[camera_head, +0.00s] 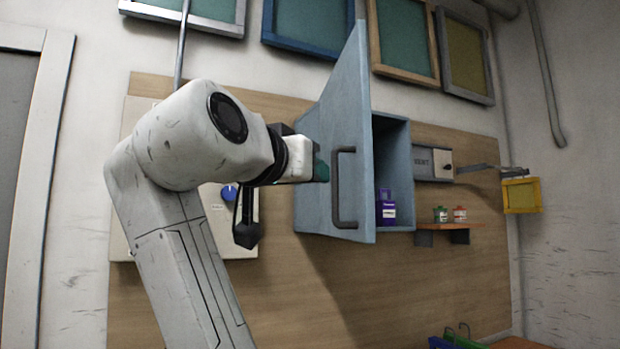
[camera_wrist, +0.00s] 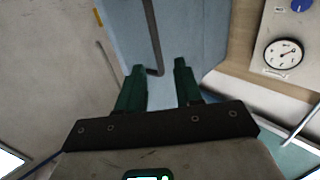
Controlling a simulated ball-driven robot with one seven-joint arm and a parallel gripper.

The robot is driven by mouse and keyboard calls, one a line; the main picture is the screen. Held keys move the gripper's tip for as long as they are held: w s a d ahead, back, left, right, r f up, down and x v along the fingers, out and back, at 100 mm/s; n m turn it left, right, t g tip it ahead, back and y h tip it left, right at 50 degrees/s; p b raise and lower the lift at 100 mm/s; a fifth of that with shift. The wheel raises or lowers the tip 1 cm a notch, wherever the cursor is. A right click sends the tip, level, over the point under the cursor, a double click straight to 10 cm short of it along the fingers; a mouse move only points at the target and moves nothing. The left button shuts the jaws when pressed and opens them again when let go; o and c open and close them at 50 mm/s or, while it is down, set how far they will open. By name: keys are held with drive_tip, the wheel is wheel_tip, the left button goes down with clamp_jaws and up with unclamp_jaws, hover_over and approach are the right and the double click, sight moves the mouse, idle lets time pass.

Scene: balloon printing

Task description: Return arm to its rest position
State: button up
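My arm reaches up and to the right in the head view, in front of the wooden wall panel. My gripper (camera_wrist: 160,82) shows in the wrist view with its two green fingers apart and nothing between them. In the head view my gripper (camera_head: 322,170) is beside the open blue cabinet door (camera_head: 337,130), and its fingertips are mostly hidden. The dark door handle (camera_head: 344,190) is on the door's near face. In the wrist view the handle (camera_wrist: 152,35) lies beyond the fingertips; I cannot tell the gap.
The blue cabinet (camera_head: 396,150) stands open with a purple bottle (camera_head: 386,208) inside. A small shelf (camera_head: 450,227) with two little jars is to its right. A control panel with a blue knob (camera_head: 229,192) is behind my arm. A gauge (camera_wrist: 283,54) shows in the wrist view.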

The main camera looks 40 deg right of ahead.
idle(0.4)
drive_tip(key=w+f+n+y, duration=0.3)
drive_tip(key=w+f+n, duration=0.1)
drive_tip(key=f, duration=1.3)
drive_tip(key=w+f+n+y, duration=0.3)
drive_tip(key=f+y, duration=0.1)
drive_tip(key=f, duration=1.2)
drive_tip(key=s+f+n+y, duration=0.2)
drive_tip(key=s+f+y, duration=0.15)
drive_tip(key=f, duration=1.25)
drive_tip(key=s+a+f+n+g+y, duration=0.2)
drive_tip(key=s+f+g+y, duration=0.15)
drive_tip(key=s+f, duration=1.45)
drive_tip(key=s+a+f+g+y, duration=0.1)
drive_tip(key=s+f, duration=0.4)
drive_tip(key=s, duration=0.2)
drive_tip(key=s+a+f+n+g+y, duration=0.1)
drive_tip(key=s+f, duration=0.3)
drive_tip(key=s, duration=0.4)
drive_tip(key=shift+a+f+n+g, duration=0.2)
drive_tip(key=shift+f+n+g, duration=0.15)
drive_tip(key=shift+g, duration=0.1)
